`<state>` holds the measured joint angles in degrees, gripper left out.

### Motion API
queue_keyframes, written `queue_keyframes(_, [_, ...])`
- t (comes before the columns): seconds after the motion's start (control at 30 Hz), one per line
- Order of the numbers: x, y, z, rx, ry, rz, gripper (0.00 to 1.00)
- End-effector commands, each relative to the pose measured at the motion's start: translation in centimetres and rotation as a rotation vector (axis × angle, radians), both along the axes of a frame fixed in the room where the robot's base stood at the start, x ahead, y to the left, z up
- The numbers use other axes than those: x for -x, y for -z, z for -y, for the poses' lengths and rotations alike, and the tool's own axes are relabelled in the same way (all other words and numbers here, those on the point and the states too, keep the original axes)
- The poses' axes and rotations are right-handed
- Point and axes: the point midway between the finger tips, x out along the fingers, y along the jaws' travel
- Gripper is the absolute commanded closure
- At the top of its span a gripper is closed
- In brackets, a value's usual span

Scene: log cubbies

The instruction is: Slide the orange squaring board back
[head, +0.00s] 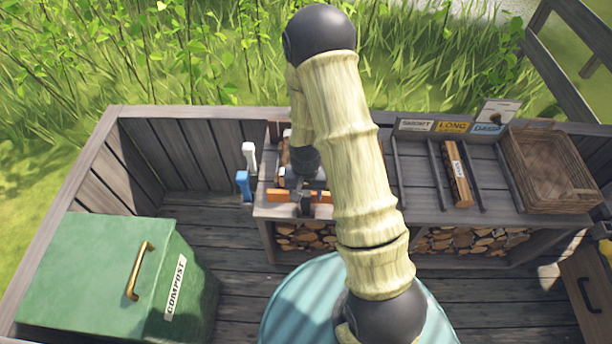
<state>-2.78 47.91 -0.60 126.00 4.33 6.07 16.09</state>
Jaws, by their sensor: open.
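The orange squaring board (279,195) lies along the front edge of the wooden bench's left part, its long side running left to right. My gripper (306,204) points down at the board and covers its middle. It is open; I cannot tell whether the fingers touch the board. Behind the board are some log pieces and pale parts, mostly hidden by my arm. The board's right end is partly hidden by my arm.
White (249,156) and blue (243,185) upright handles stand at the bench's left end. Right are rails, a log (458,173), labels reading SHORT, LONG and DAMP (451,127), and a wicker basket (540,160). A green compost bin (100,270) stands front left.

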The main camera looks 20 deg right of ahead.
Motion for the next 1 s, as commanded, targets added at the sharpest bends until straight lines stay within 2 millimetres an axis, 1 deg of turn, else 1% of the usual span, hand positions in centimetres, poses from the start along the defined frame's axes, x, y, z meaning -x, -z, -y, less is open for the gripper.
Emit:
queue_keyframes(0.03, [0.0,-0.8,0.0,0.0,0.0,0.0,0.42])
queue_keyframes(0.7, [0.0,-6.1,0.0,0.0,0.0,0.0,0.42])
queue_keyframes(0.8, [0.0,-6.5,0.0,0.0,0.0,-0.001,0.42])
queue_keyframes(1.0, [0.0,-6.4,0.0,0.0,0.0,-0.001,0.42])
